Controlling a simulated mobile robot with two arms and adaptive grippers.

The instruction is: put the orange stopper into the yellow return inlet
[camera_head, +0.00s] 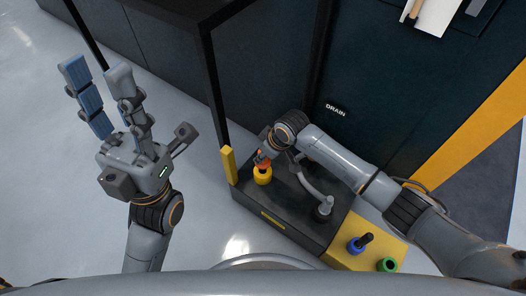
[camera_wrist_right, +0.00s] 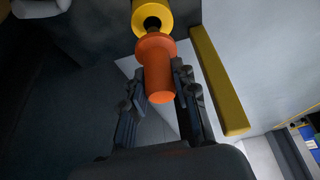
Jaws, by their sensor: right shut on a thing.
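The orange stopper (camera_wrist_right: 157,75) is between the fingers of my right gripper (camera_wrist_right: 160,88), which is shut on it. In the head view the orange stopper (camera_head: 261,158) shows just above the yellow return inlet (camera_head: 262,175), partly covered by my right gripper. In the right wrist view the yellow inlet (camera_wrist_right: 151,17) has a dark opening, and the stopper's flanged end is right at its near edge. I cannot tell whether the stopper's tip is inside the opening. My left gripper (camera_head: 95,92) is open and empty, raised over the floor at left.
The inlet stands on a dark box (camera_head: 285,222) with a grey bent pipe (camera_head: 316,185). A yellow post (camera_head: 228,165) rises at the box's left corner, close to my right gripper. Blue (camera_head: 358,245) and green (camera_head: 387,265) fittings sit on a yellow block (camera_head: 345,259) at right.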

